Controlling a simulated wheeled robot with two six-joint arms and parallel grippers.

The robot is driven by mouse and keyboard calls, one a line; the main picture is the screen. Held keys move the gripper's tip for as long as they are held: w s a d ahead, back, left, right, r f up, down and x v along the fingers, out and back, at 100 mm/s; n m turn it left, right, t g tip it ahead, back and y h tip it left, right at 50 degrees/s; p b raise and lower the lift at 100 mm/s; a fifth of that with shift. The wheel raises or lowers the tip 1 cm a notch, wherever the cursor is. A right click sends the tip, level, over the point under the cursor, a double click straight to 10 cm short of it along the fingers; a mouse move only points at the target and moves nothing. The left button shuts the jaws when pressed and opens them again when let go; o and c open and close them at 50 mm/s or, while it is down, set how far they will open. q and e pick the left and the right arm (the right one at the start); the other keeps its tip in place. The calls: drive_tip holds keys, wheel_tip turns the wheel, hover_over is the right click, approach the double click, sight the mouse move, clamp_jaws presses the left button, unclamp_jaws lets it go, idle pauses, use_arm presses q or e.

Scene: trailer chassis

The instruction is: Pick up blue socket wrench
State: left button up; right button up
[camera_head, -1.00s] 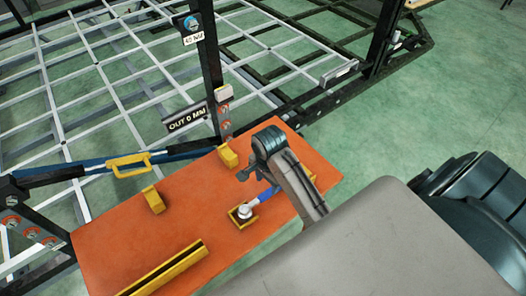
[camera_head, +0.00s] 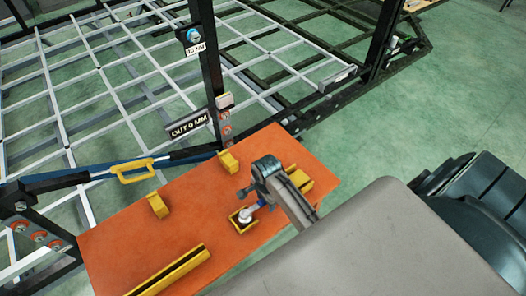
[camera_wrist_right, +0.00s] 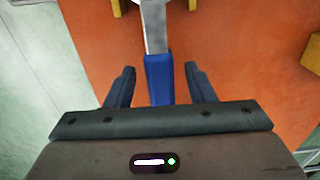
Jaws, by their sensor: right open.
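The blue socket wrench lies on the orange table; in the head view its silver head (camera_head: 246,214) rests at a small yellow holder (camera_head: 240,222), and my arm hides most of its handle. In the right wrist view its blue handle (camera_wrist_right: 160,78) and silver shaft (camera_wrist_right: 153,28) run up the picture. My right gripper (camera_wrist_right: 159,72) is open, with one finger on each side of the blue handle and visible gaps between them. In the head view this gripper (camera_head: 254,196) is over the wrench. My left gripper is not in view.
The orange table (camera_head: 190,225) carries yellow blocks (camera_head: 228,162) and (camera_head: 157,205) and a long yellow channel (camera_head: 172,272). A black post (camera_head: 206,75) with labels stands at the table's far edge. The trailer's metal grid frame (camera_head: 110,80) lies beyond.

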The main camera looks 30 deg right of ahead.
drive_tip(key=shift+f, duration=0.3)
drive_tip(key=shift+w, duration=0.1)
clamp_jaws()
drive_tip(key=shift+r, duration=0.1)
